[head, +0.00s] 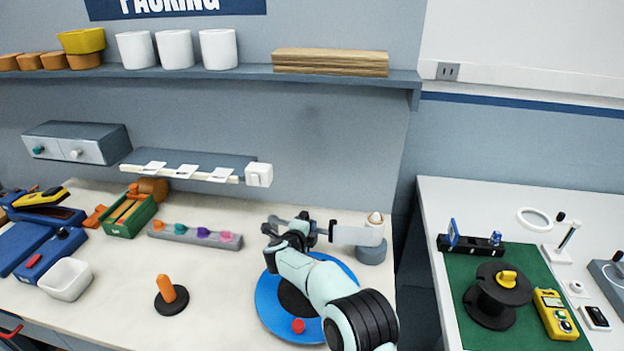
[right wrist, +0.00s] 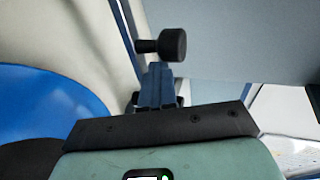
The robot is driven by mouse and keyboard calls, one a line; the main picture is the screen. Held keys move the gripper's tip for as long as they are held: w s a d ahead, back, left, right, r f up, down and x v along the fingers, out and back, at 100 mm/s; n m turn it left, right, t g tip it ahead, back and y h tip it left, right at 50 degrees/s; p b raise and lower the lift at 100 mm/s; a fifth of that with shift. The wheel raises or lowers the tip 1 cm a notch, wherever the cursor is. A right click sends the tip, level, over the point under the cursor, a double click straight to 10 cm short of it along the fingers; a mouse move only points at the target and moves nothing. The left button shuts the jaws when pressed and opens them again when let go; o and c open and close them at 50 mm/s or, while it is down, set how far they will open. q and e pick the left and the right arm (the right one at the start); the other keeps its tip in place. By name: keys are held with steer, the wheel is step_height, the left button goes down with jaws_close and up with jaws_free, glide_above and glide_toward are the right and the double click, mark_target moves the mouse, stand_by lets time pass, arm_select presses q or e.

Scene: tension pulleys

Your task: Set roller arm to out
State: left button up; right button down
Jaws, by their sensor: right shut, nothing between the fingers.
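The roller arm (head: 350,236) is a pale grey bar on a grey post (head: 371,253) with a cream cap, at the back right of the left table. It points left from the post, and its far end is partly hidden behind my right gripper (head: 306,226). My right gripper is shut and empty beside the arm; I cannot tell whether they touch. In the right wrist view, the shut fingers (right wrist: 156,88) point at a black cylindrical knob (right wrist: 173,45) on a short pin, just beyond them. My left gripper is not in view.
A blue disc (head: 270,303) with a red knob lies under my right arm. An orange peg on a black base (head: 170,295) stands to its left. A grey strip with coloured knobs (head: 195,236) lies behind. A gap separates the right table (head: 450,200).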

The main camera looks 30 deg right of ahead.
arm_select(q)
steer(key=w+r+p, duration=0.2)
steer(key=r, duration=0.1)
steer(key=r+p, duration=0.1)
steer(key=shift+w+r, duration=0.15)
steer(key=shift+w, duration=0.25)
arm_select(e)
step_height(320, 180, up, 19)
steer(key=shift+d+t+h, duration=0.3)
steer(key=shift+d, duration=0.1)
steer(key=shift+f, duration=0.1)
